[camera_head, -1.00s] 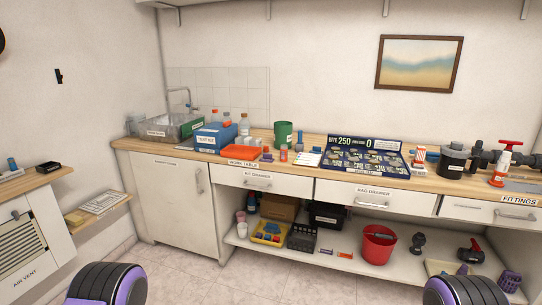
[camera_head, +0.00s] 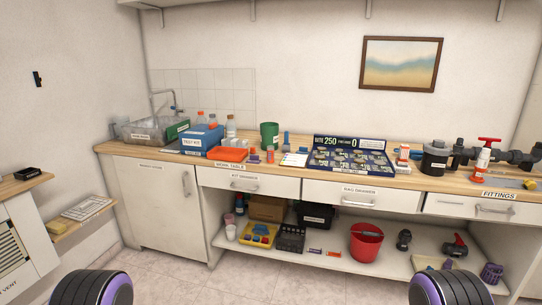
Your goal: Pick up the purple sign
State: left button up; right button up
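I cannot make out a thing that is clearly a purple sign. A small, flat purplish piece (camera_head: 315,252) lies on the lower shelf under the counter, left of the red bucket. It is too small for me to tell what it is. A purple basket-like holder (camera_head: 491,273) stands at the right end of the same shelf. Neither of my grippers is in view. Only rounded black and purple parts of mine show at the bottom edge, well apart from the shelf.
A long wooden counter (camera_head: 270,170) carries a sink (camera_head: 145,131), blue box (camera_head: 202,141), orange tray (camera_head: 228,155), dark display case (camera_head: 352,155) and pipe fittings. A red bucket (camera_head: 366,243) stands on the lower shelf (camera_head: 300,263). A side cabinet stands at left. The floor in front is clear.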

aim_at(253, 158)
jog(key=u, duration=0.3)
jog(key=i, duration=2.45)
jog(key=z, duration=0.65)
